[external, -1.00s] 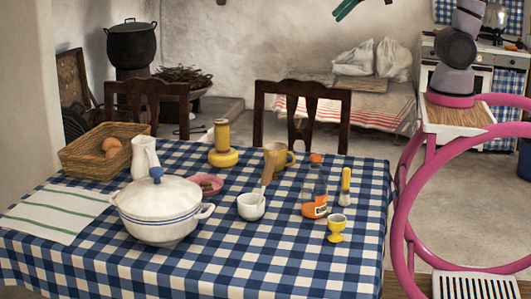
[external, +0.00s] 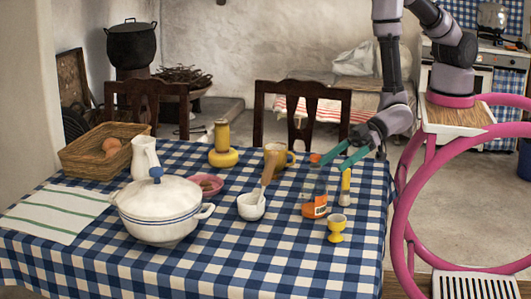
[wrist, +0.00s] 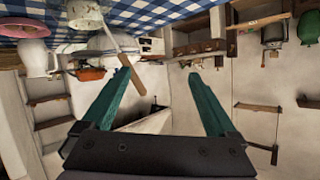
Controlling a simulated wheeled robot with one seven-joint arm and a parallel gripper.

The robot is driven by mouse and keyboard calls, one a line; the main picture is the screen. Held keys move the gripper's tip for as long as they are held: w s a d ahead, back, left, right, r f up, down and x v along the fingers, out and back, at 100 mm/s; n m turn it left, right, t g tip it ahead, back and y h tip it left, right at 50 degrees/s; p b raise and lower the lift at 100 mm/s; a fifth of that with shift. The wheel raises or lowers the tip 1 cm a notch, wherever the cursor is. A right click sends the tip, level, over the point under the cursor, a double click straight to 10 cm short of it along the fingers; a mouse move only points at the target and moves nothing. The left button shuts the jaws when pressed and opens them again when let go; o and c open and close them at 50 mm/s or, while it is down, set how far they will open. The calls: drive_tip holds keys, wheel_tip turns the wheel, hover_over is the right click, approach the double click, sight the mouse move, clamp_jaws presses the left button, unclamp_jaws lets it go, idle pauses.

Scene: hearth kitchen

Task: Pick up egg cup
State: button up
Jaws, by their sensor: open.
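The egg cup (external: 337,229) is small and yellow. It stands upright near the right front of the checked table in the external view. My gripper (external: 332,166) has green fingers, spread apart and empty. It hangs over the right side of the table, above and behind the egg cup in the picture, clear of it. In the wrist view the two fingers of my gripper (wrist: 162,76) are well apart with nothing between them. I cannot make out the egg cup in that view.
A white mortar (external: 251,207) and a lidded white tureen (external: 158,210) are farther left. The table's front right (external: 345,275) is clear.

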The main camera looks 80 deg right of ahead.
sight(343, 217)
drive_tip(key=s+f+n, duration=0.1)
drive_tip(key=s+f, duration=0.1)
drive_tip(key=f, duration=0.1)
drive_tip(key=s+d+f+n, duration=0.1)
drive_tip(key=s+f, duration=0.1)
drive_tip(key=f, duration=0.1)
drive_tip(key=s+f+n, duration=0.1)
drive_tip(key=s+f, duration=0.1)
drive_tip(key=f, duration=0.2)
drive_tip(key=shift+s+d+f+g+y, duration=0.1)
drive_tip(key=shift+s+d+g+y, duration=0.1)
drive_tip(key=shift+s+g+y, duration=0.15)
drive_tip(key=shift+f, duration=0.3)
drive_tip(key=x, duration=0.5)
drive_tip(key=shift+a, duration=0.15)
drive_tip(key=shift+s+a+x, duration=0.15)
drive_tip(key=shift+x, duration=1.15)
drive_tip(key=shift+s+a+x, duration=0.1)
drive_tip(key=shift+s+x, duration=0.05)
drive_tip(key=shift+x, duration=1.15)
drive_tip(key=c, duration=1.5)
drive_tip(key=shift+o, duration=0.2)
drive_tip(key=shift+r, duration=0.1)
